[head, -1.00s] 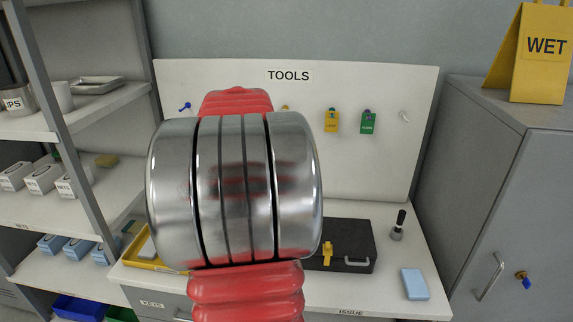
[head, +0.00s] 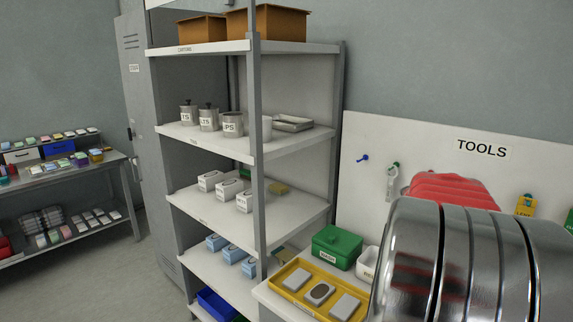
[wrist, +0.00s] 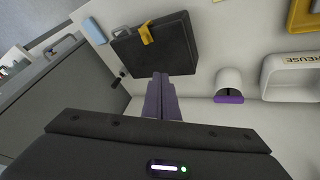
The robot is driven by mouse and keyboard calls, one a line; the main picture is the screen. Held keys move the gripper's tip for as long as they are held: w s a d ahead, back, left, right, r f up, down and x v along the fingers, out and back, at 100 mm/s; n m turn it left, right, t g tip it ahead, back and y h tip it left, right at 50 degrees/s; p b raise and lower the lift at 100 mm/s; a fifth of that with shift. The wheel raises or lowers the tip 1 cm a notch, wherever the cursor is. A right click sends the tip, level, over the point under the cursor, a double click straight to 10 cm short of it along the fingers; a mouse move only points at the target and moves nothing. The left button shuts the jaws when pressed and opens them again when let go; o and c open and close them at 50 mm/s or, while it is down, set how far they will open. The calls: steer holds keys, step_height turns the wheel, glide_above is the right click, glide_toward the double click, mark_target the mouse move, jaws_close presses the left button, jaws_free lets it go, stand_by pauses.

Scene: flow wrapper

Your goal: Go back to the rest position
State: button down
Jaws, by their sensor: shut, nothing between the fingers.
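I cannot tell whether the fingers touch the case. In the head view my red and chrome arm fills the lower right and hides part of the bench and tool board; the gripper itself does not show there.
A grey shelf rack (head: 258,160) stands left of the bench. The yellow tray (head: 272,281), green box (head: 337,246) and white REUSE bin (wrist: 291,78) are on the bench. A stocked side table (head: 75,165) stands at far left, with open floor before it.

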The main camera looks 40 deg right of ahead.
steer(key=w+a+f+n+t, duration=0.1)
steer(key=w+a+n+t, duration=0.1)
steer(key=w+a+n, duration=0.45)
steer(key=w+a+n+t+y, duration=0.1)
steer(key=w+a+n+t, duration=0.15)
steer(key=a, duration=0.65)
steer(key=w+a+f+n+t, duration=0.1)
steer(key=w+a+n, duration=0.2)
steer(key=w+a, duration=0.35)
steer(key=a+r+n+t+y, duration=0.1)
steer(key=a+n, duration=0.3)
steer(key=a, duration=0.9)
steer(key=a+r+n+t+y, duration=0.1)
steer(key=a+n+t+y, duration=0.1)
steer(key=a, duration=1.2)
steer(key=n+t, duration=0.1)
steer(key=n, duration=0.1)
steer(key=shift+s+r+n, duration=0.25)
steer(key=shift+r+n, duration=0.1)
steer(key=shift+n, duration=0.05)
steer(key=shift+t, duration=0.25)
steer(key=shift+s, duration=0.1)
